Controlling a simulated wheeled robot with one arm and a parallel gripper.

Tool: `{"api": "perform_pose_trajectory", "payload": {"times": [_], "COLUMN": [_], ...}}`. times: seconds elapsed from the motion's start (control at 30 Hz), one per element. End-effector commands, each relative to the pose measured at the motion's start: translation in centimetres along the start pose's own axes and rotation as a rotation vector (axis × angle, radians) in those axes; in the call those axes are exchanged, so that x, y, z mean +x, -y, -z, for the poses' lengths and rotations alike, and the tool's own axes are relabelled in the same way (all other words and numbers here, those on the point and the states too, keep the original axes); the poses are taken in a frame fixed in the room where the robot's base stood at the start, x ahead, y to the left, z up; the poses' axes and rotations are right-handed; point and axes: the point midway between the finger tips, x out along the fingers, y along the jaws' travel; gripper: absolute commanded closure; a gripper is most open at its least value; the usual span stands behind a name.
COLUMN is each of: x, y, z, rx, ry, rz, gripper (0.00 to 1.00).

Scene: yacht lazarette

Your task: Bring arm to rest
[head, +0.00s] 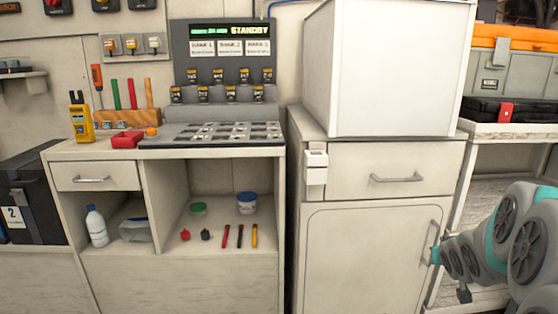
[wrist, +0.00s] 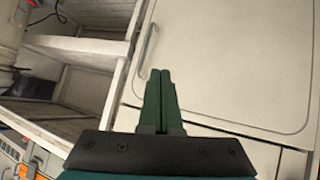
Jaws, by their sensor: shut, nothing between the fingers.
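My arm shows at the right edge of the head view, grey with teal bands. In the wrist view my gripper (wrist: 160,74) has its two dark green fingers together with nothing between them. Its tips appear close to the lower end of the bar handle (wrist: 148,46) of a white cabinet door (wrist: 228,60). I cannot tell if they touch. The handle (head: 435,242) and the door (head: 365,262) also show in the head view, where the handle is partly behind my arm.
A drawer (head: 395,170) sits above the door, under a large white box (head: 390,70). A shelf rack (head: 500,178) with a grey case (head: 510,75) stands right of the cabinet, behind my arm. A workbench (head: 215,153) with a tray and open cubbies stands left.

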Motion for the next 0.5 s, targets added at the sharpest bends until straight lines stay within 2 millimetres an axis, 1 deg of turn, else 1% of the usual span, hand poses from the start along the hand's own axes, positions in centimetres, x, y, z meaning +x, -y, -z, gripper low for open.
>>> {"api": "perform_pose_trajectory", "payload": {"times": [0.03, 0.07, 0.1, 0.17, 0.2, 0.27, 0.3, 0.37, 0.4, 0.47, 0.5], "x": [-1.8, -2.7, -4.0, -6.3, -7.9, -10.6, -12.4, -15.3, -17.2, -20.2, -22.2], "y": [1.7, 2.5, 3.6, 5.3, 6.4, 8.2, 9.3, 10.8, 11.8, 13.2, 13.9], "z": [-0.9, -2.0, -3.4, -5.6, -7.3, -9.8, -11.6, -14.0, -15.7, -18.2, -19.7], "rx": [-0.012, -0.015, -0.021, -0.029, -0.037, -0.05, -0.059, -0.076, -0.087, -0.108, -0.121], "ry": [0.055, 0.1, 0.158, 0.247, 0.309, 0.397, 0.46, 0.547, 0.606, 0.69, 0.743], "rz": [0.0, -0.002, -0.001, 0.005, 0.013, 0.03, 0.044, 0.068, 0.087, 0.119, 0.14], "gripper": [1.0, 1.0, 1.0, 1.0, 1.0, 1.0, 1.0, 1.0, 1.0, 1.0, 1.0]}}
